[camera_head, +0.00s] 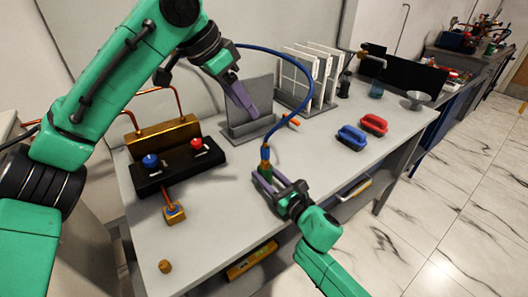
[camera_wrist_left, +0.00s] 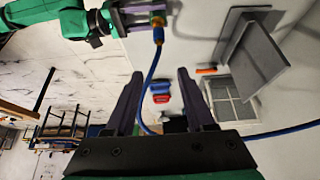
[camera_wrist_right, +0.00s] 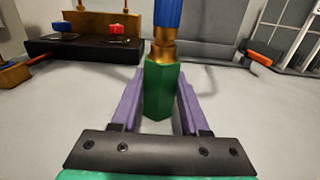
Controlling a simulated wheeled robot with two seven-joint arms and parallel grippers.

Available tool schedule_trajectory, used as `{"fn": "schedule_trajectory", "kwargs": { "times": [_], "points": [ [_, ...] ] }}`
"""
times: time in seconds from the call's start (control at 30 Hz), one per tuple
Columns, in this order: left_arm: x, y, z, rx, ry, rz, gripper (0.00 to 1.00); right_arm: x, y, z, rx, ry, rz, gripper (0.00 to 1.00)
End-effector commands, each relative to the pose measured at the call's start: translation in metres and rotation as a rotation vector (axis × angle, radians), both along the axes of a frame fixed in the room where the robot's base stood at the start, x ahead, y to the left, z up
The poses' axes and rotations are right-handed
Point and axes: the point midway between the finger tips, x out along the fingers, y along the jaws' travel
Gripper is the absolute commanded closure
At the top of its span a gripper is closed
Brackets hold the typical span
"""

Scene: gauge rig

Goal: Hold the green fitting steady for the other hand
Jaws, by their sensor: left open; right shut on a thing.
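The green fitting (camera_head: 265,171) stands upright between the fingers of my right gripper (camera_head: 268,180), which is shut on it above the front part of the table. In the right wrist view the green fitting (camera_wrist_right: 162,90) is a hexagonal body with a brass connector (camera_wrist_right: 163,50) on top, and the blue hose (camera_wrist_right: 167,13) rises from that. In the head view the hose (camera_head: 283,62) arches up and back toward the wall. My left gripper (camera_head: 240,97) is open and empty, higher up in front of a grey plate stand. Its spread fingers (camera_wrist_left: 157,85) show in the left wrist view.
A black valve block (camera_head: 180,168) with blue and red knobs stands at left, with a brass block (camera_head: 174,213) before it. A small brass piece (camera_head: 165,266) lies near the front edge. The grey plate stand (camera_head: 250,128), a white rack (camera_head: 308,75) and blue and red-handled items (camera_head: 351,137) stand behind.

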Motion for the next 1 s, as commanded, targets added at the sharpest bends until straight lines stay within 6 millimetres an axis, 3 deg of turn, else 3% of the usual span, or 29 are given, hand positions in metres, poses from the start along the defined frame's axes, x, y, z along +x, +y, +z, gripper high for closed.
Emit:
{"fn": "schedule_trajectory", "kwargs": {
  "times": [0.3,0.47,0.8,1.0],
  "points": [
    [-0.003,-0.018,-0.042,0.08,0.075,0.261,0.36,0.0,0.0,-0.001,-0.001,0.002,0.0,1.0],
    [0.005,-0.023,-0.066,0.081,0.077,0.263,0.36,0.0,0.0,-0.001,-0.001,0.002,0.0,1.0],
    [0.028,-0.042,-0.135,0.079,0.075,0.262,0.36,0.0,0.0,-0.001,-0.001,0.001,0.0,1.0],
    [0.032,-0.045,-0.149,0.079,0.074,0.26,0.36,0.0,0.0,-0.001,-0.001,0.001,-0.001,1.0]
  ]
}}
